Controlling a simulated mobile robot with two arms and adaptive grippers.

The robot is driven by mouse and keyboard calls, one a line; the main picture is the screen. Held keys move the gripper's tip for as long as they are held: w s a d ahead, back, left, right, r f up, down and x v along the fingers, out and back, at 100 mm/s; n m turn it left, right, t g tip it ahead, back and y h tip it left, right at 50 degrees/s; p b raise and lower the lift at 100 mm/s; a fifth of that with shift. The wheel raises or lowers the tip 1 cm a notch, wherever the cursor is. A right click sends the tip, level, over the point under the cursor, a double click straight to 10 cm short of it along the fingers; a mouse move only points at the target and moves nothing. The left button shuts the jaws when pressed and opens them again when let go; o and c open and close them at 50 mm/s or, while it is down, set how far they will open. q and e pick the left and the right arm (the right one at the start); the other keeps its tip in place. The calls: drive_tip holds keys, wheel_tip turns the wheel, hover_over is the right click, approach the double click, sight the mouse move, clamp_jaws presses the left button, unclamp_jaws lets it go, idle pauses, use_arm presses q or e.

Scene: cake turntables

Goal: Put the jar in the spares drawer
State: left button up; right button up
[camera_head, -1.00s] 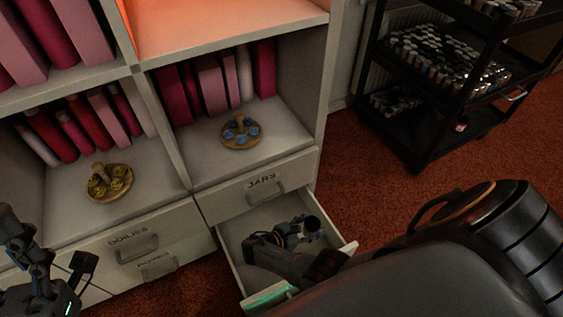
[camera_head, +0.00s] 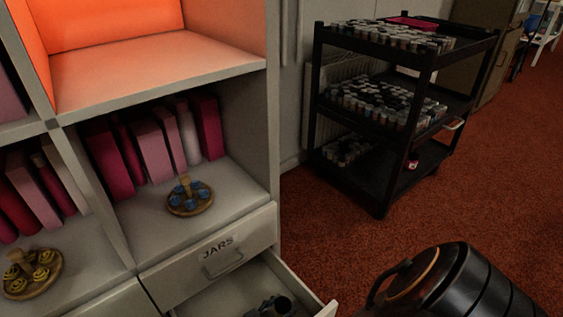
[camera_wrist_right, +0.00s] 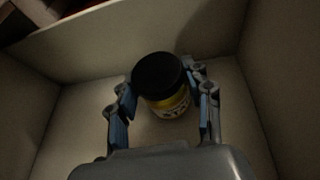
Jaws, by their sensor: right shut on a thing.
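The jar (camera_wrist_right: 168,88) has a black lid and a yellow label. In the right wrist view it stands between the blue-padded fingers of my right gripper (camera_wrist_right: 162,112), which is shut on it. The jar is inside an open, pale drawer (camera_wrist_right: 110,40), with bare floor around it. I cannot tell whether its base touches the drawer floor. In the head view, the drawer (camera_head: 300,290) is at the bottom edge, below a closed drawer labelled JARS (camera_head: 212,255). My right gripper (camera_head: 268,307) is partly cut off there. The open drawer's label is out of view. My left gripper is out of view.
The shelf unit (camera_head: 272,130) holds pink and red binders (camera_head: 150,145) and round wooden stands, one with blue items (camera_head: 190,197) and one with yellow (camera_head: 32,273). A black cart (camera_head: 385,150) with many small jars stands behind right. Red carpet lies between.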

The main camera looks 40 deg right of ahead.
drive_tip(key=shift+f, duration=0.3)
drive_tip(key=o, duration=1.2)
drive_tip(key=shift+r, duration=0.1)
drive_tip(key=shift+r, duration=0.15)
